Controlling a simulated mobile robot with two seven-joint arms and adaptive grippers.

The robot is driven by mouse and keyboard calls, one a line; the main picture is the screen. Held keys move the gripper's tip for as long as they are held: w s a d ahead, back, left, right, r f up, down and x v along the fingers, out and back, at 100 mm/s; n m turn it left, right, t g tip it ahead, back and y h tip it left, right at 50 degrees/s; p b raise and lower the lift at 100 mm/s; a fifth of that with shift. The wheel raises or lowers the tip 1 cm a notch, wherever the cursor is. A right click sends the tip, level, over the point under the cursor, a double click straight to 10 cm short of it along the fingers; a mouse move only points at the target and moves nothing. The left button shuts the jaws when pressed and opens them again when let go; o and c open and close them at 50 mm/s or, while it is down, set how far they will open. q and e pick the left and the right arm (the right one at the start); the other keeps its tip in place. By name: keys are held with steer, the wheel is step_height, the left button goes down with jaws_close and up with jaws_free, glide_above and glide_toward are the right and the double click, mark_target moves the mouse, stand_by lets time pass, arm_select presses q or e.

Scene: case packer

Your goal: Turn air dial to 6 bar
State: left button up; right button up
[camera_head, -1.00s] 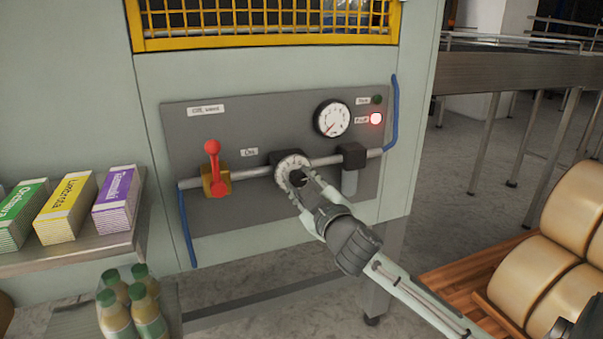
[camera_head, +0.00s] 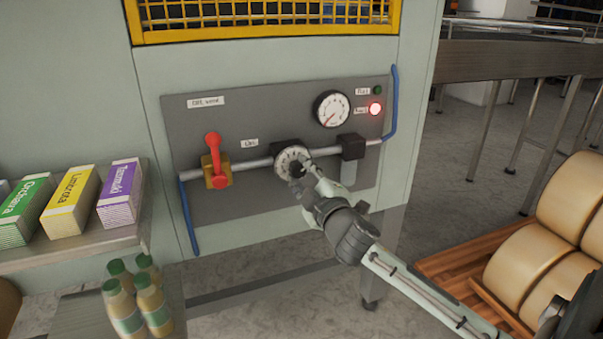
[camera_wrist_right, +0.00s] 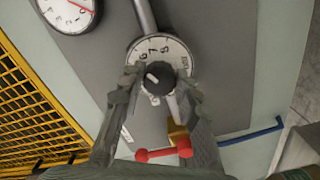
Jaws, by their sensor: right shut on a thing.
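The air dial (camera_head: 284,157) is a white numbered disc on the pipe of the grey panel, with a black knob (camera_wrist_right: 159,78) at its centre. In the right wrist view, the dial face (camera_wrist_right: 166,46) shows figures such as 7 and 8; the pale mark on the knob points up-left in that picture, but the exact setting is unclear. My right gripper (camera_head: 303,174) is shut on the knob, one finger on each side. The round gauge (camera_head: 332,110) has a red needle pointing to the lower left. My left gripper is not in view.
A red-handled valve (camera_head: 215,162) sits left of the dial and a dark filter block (camera_head: 351,147) right of it. A red lamp (camera_head: 375,109) glows beside a dark green one (camera_head: 378,90). Cartons (camera_head: 70,205) and bottles (camera_head: 152,305) stand at left. Large rolls (camera_head: 530,262) lie at right.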

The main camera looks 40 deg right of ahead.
steer(key=o, duration=1.2)
steer(key=shift+c, duration=0.2)
steer(key=shift+s, duration=0.1)
steer(key=v, duration=1.2)
steer(key=s+d+f+m+g, duration=0.1)
steer(key=s+f+m+g, duration=0.15)
steer(key=f, duration=0.85)
steer(key=s+f+m+g, duration=0.1)
steer(key=f+g, duration=0.2)
steer(key=f, duration=0.8)
steer(key=s+d+f+m+g, duration=0.1)
steer(key=f+g, duration=0.2)
steer(key=f, duration=0.8)
steer(key=s+a+f+m+g+y, duration=0.1)
steer(key=s+a+f+g, duration=0.2)
steer(key=s+f, duration=0.4)
steer(key=s+a+f+m+g+y, duration=0.2)
steer(key=s+a+f, duration=0.4)
steer(key=f, duration=0.7)
steer(key=shift+s+g, duration=0.85)
steer(key=shift+s, duration=0.3)
